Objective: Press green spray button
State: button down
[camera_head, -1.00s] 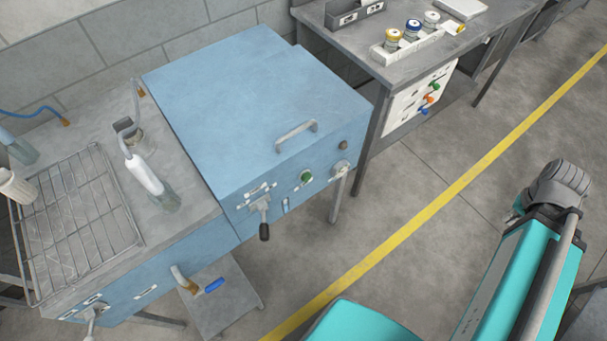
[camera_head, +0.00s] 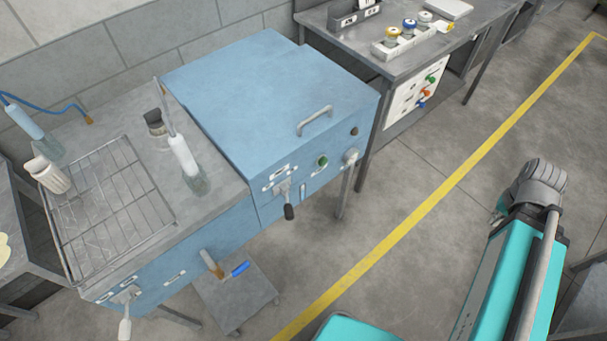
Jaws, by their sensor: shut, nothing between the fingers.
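A round green button (camera_head: 322,161) is on the front face of the blue cabinet (camera_head: 235,105), between a black-tipped lever (camera_head: 288,205) on its left and a pale round fitting (camera_head: 351,156) on its right. Nothing covers the button. My teal arm is at the right edge of the picture, well apart from the cabinet, above the floor. My gripper cannot be made out in this view.
A wire rack (camera_head: 108,208) and spray bottles (camera_head: 188,165) sit on the grey worktop left of the cabinet. A low cart (camera_head: 235,300) stands below. A grey table (camera_head: 345,37) is behind right. Open floor with a yellow line (camera_head: 420,217) lies between cabinet and arm.

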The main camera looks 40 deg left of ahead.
aim_at(322, 161)
jog(key=u, duration=0.05)
jog(key=k, duration=1.2)
jog(key=u, duration=1.75)
jog(key=i, duration=0.55)
